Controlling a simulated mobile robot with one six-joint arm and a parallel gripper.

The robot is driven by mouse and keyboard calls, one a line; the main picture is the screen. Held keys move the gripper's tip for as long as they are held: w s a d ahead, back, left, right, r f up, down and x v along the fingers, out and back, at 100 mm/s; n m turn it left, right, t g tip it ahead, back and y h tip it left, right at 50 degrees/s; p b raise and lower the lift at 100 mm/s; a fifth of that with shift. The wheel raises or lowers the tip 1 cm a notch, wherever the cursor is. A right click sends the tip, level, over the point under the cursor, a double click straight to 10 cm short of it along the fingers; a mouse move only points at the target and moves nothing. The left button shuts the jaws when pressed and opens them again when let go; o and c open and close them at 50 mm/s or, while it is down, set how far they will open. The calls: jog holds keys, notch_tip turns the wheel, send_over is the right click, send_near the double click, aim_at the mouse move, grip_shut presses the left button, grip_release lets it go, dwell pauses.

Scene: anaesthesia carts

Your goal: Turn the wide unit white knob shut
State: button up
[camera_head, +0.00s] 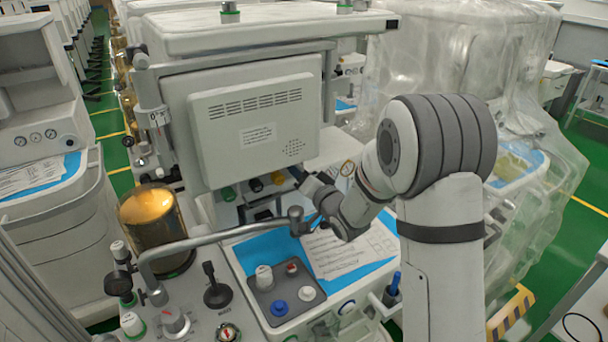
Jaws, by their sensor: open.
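The wide unit stands in the middle, with a grey monitor back (255,125) above a row of knobs. My gripper (303,178) is open at the right end of this row, just below the monitor. Its fingers are small and dark here, and I cannot tell whether they touch anything. A white knob at that end would be hidden by it. Other white knobs show on the grey panel below, a tall one (264,277) and a low one (307,293).
A blue mat (262,252) with printed sheets (345,255) lies under my arm. A bent metal pipe (215,236) crosses in front of the shelf. An amber canister (150,225) stands at left. A plastic-covered cart (450,60) stands behind my arm.

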jog(key=b+v, duration=0.1)
jog(key=v, duration=0.7)
jog(key=shift+b, duration=0.3)
jog(key=shift+w, duration=0.1)
